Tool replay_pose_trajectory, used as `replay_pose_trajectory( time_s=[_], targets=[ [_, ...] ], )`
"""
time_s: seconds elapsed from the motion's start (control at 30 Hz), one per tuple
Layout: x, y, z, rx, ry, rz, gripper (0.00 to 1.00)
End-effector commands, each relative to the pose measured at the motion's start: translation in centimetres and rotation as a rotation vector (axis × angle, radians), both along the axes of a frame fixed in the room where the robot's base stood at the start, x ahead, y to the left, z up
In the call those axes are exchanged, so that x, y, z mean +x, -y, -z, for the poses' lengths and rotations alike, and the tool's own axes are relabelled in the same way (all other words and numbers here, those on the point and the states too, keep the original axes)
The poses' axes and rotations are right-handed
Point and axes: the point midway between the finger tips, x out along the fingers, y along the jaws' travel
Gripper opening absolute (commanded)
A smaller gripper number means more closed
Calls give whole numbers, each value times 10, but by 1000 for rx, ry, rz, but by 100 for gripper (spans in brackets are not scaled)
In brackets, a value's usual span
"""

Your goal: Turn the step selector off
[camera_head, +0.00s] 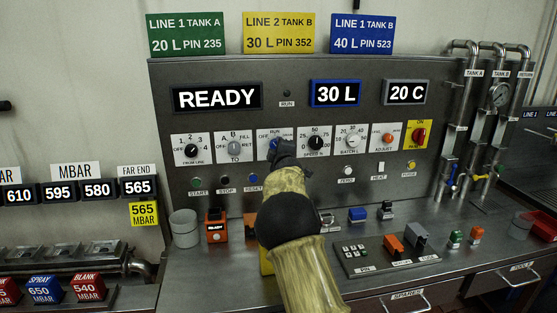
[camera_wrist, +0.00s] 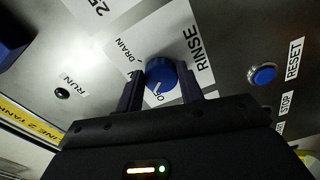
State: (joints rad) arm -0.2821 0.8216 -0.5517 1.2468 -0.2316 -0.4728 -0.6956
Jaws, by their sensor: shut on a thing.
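The step selector is a blue knob (camera_head: 274,142) on a white plate in the upper row of the panel. My gripper (camera_head: 282,150) reaches it from below and hides part of the plate. In the wrist view the blue knob (camera_wrist: 160,72) sits between the two dark fingers of my gripper (camera_wrist: 160,88), which is shut on it. Its plate reads DRAIN and RINSE, with the OFF lettering partly visible close to the gripper body. A pale mark shows on the knob's edge near that lettering. The knob's exact setting is hard to tell.
Other knobs flank the selector: a grey one (camera_head: 234,149) to the left and a black one (camera_head: 316,143) to the right. A blue RESET button (camera_wrist: 263,74) is nearby. The display reads READY (camera_head: 216,97). Small boxes and a grey cup (camera_head: 184,229) stand on the bench below.

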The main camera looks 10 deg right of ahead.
Motion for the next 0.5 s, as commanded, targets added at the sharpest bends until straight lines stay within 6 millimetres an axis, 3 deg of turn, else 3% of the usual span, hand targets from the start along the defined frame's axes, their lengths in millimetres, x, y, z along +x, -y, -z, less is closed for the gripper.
replay_pose_trajectory(
  time_s=[0.2,0.5],
  targets=[
    [0,-2,4,-154,-1,-2,14],
    [0,-1,1,-254,-1,-2,14]
  ],
)
